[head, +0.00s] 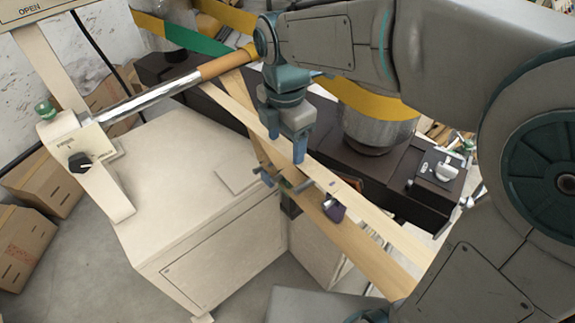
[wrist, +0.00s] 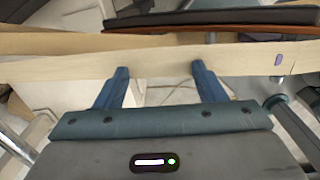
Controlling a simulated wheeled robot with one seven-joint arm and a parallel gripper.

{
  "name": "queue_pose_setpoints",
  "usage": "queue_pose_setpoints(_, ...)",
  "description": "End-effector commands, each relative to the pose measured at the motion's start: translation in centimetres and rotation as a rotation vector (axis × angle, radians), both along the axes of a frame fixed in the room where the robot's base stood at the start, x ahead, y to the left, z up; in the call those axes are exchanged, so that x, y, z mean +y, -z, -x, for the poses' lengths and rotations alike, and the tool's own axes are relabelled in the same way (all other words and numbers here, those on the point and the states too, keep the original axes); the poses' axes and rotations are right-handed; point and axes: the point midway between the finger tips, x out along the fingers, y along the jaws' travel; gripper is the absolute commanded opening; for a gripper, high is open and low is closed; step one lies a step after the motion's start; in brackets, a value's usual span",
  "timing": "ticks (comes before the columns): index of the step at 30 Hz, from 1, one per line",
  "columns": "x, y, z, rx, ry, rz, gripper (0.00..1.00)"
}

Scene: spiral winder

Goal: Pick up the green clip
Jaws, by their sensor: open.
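I cannot make out a green clip for certain in either view. My gripper (head: 299,155) points down over the pale wooden strips (head: 360,215) in the head view. In the wrist view my gripper (wrist: 166,72) has its two blue fingers apart with nothing between them; a pale strip (wrist: 60,66) runs across just beyond the tips. Small bluish-green metal parts (head: 267,178) sit by the strips just below the fingers in the head view. A dark purple piece (head: 334,209) is on a strip to the right of them.
A cream machine cabinet (head: 185,185) stands at left under a shiny roller (head: 150,97). A dark bench (head: 415,195) with a metal drum (head: 375,130) lies behind. A green knob (head: 45,108) tops the left bracket. Cardboard boxes (head: 24,245) stand at far left.

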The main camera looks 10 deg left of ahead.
Motion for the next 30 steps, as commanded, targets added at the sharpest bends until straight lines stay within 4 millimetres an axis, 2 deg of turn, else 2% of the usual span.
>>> queue_pose_setpoints(5, 1.3, 1.3, 0.4, 0.011, -0.085, 0.003, 0.64)
queue_pose_setpoints(9, 1.5, 4.0, 0.6, 0.013, -0.093, 0.003, 0.64)
queue_pose_setpoints(15, 1.5, 7.5, 0.6, 0.011, -0.092, 0.004, 0.64)
queue_pose_setpoints(23, 1.3, 9.5, 0.6, 0.009, -0.089, 0.003, 0.64)
queue_pose_setpoints(30, 0.9, 13.0, 0.6, 0.011, -0.087, 0.003, 0.64)
